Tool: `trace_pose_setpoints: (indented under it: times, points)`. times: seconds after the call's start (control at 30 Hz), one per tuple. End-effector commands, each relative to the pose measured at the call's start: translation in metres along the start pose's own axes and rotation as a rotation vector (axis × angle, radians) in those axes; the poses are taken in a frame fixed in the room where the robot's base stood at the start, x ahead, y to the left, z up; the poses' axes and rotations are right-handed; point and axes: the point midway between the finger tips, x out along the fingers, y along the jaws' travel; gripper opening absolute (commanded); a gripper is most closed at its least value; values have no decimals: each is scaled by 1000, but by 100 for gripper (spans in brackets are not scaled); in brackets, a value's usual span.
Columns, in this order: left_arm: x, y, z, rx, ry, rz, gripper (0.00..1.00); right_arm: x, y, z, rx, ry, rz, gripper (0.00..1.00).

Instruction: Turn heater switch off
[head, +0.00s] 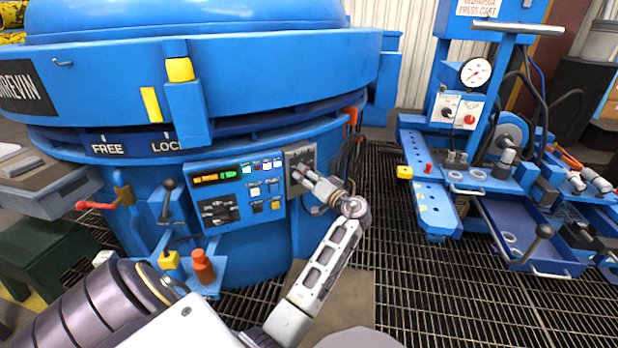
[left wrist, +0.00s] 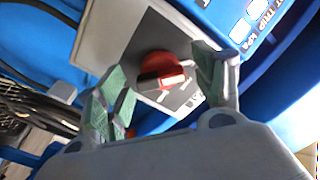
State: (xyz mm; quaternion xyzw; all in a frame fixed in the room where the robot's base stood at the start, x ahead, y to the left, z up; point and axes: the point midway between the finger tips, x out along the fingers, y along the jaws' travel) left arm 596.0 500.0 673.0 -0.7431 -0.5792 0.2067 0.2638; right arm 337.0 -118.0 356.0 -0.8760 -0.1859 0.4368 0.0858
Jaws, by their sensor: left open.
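The plate also shows in the head view (head: 300,155) at the right end of the furnace's control panel; there my gripper hides the knob. My left gripper (head: 299,174) reaches up to this plate. In the left wrist view its green-padded fingers (left wrist: 157,76) are spread, one on each side of the knob. I cannot tell whether either finger touches it. The plate's lettering is too blurred to read. My right gripper is not in view.
The blue control panel (head: 236,188) with lit displays and buttons adjoins the plate on the left. Dark cables (head: 354,152) hang to its right. A lever with a red knob (head: 82,205) stands at left. A blue press cart (head: 428,190) stands at right across grating floor.

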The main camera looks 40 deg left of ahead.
Motion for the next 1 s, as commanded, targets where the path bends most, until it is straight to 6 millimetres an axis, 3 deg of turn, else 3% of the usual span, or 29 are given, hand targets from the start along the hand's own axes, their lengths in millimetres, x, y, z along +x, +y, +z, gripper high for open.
trace_pose_setpoints:
  times: [0.27,0.7,1.0]
  points:
    - [-8,0,0,0,1,1,68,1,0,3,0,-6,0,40]
    - [-58,0,0,0,0,2,68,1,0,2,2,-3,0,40]
    - [-75,0,1,0,-1,0,68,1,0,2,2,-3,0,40]
